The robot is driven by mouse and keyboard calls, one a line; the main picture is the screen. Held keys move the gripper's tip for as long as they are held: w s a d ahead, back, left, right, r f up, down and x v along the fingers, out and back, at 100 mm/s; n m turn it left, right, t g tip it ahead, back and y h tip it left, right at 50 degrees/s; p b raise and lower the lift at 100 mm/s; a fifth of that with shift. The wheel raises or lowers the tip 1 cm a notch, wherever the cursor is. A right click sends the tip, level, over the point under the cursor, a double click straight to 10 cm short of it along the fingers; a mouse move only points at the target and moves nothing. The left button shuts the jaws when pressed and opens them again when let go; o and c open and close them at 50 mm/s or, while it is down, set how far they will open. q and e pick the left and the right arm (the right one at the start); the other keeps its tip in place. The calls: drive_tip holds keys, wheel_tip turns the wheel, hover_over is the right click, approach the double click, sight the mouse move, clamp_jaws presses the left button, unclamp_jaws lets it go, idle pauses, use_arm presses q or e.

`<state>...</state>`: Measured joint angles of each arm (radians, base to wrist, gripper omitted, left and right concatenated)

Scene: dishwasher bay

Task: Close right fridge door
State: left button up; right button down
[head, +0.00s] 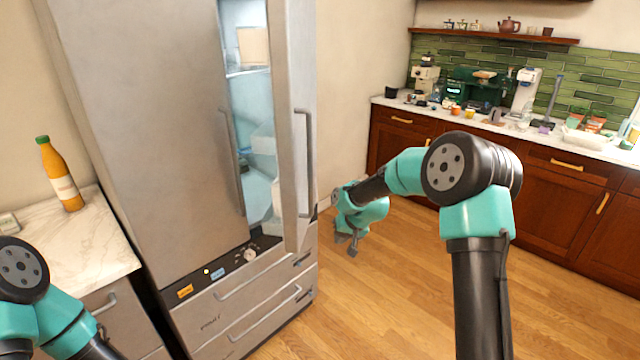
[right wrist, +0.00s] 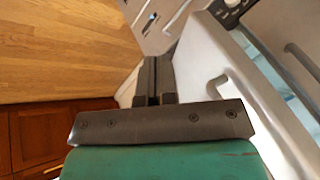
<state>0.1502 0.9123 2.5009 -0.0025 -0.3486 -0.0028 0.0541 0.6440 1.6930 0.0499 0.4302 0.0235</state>
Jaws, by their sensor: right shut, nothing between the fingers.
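The grey fridge stands at the left of the head view. Its left door (head: 150,130) is shut. Its right door (head: 294,130) stands partly open, swung toward me, and the lit inside (head: 255,120) shows in the gap. The right door's handle (head: 305,160) is a vertical bar. My right gripper (head: 345,245) is just right of the open door's lower edge, shut and empty. In the right wrist view the shut fingers (right wrist: 153,80) are beside the door (right wrist: 235,85); I cannot tell whether they touch it. Only links of my left arm show; its gripper is out of frame.
Below the doors are fridge drawers (head: 250,315). A marble counter (head: 95,240) with an orange bottle (head: 60,175) stands at the left. Wooden cabinets (head: 540,190) with a crowded worktop stand at the right. The wooden floor (head: 400,290) right of the fridge is clear.

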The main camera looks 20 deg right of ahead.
drive_tip(key=w+d+r, duration=0.2)
drive_tip(key=r, duration=0.9)
drive_tip(key=w+d+r+t, duration=0.1)
drive_tip(key=w+d+r, duration=0.1)
drive_tip(key=r, duration=0.9)
drive_tip(key=shift+w+t, duration=0.3)
drive_tip(key=shift+w, duration=0.4)
drive_tip(key=shift+f, duration=0.1)
drive_tip(key=w+a+f, duration=0.6)
drive_tip(key=a+f, duration=0.1)
drive_tip(key=f, duration=0.1)
drive_tip(key=shift+a, duration=0.15)
